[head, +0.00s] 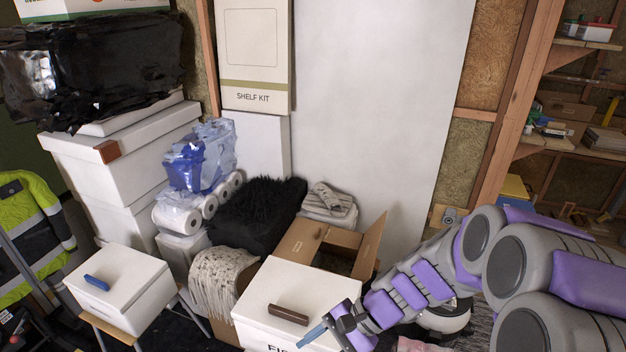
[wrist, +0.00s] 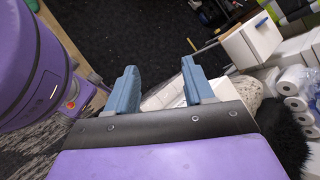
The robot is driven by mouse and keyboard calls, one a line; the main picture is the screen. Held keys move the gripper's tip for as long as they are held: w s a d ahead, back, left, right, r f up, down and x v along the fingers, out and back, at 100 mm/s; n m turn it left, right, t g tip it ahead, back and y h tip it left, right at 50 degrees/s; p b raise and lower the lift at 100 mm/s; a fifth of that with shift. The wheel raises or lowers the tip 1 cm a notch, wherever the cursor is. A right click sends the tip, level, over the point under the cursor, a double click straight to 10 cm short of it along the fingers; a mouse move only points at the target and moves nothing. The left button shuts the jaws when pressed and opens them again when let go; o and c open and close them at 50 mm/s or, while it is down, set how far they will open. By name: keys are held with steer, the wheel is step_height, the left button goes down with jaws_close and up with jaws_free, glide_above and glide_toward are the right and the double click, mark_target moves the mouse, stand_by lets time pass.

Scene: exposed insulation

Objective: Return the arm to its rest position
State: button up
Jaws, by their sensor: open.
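My arm, grey with purple panels, reaches in from the right of the head view, bent and pointing left and down. My gripper (head: 318,332) is over the right side of a white box with a brown handle (head: 288,314). In the wrist view my gripper (wrist: 160,88) shows two blue-grey fingers spread apart. Nothing is between them. Part of the white box (wrist: 165,96) shows behind the fingers, and dark floor lies beyond.
An open cardboard box (head: 300,240) stands behind the white box. A white box with a blue handle (head: 120,286) stands on a small stand at left. Black fur (head: 258,212), paper rolls (head: 192,212) and stacked white boxes (head: 125,150) crowd the left. Wooden shelves (head: 585,140) stand at right.

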steer(key=s+d+r+n+h, duration=0.3)
steer(key=s+d, duration=0.3)
steer(key=s, duration=0.3)
steer(key=s+d+r+n+t+h, duration=0.1)
steer(key=s+d+r+n+h, duration=0.2)
steer(key=s, duration=0.6)
steer(key=shift+d+n+h, duration=1.1)
steer(key=shift+d+h, duration=0.6)
steer(key=shift+d, duration=0.3)
steer(key=shift+s, duration=0.1)
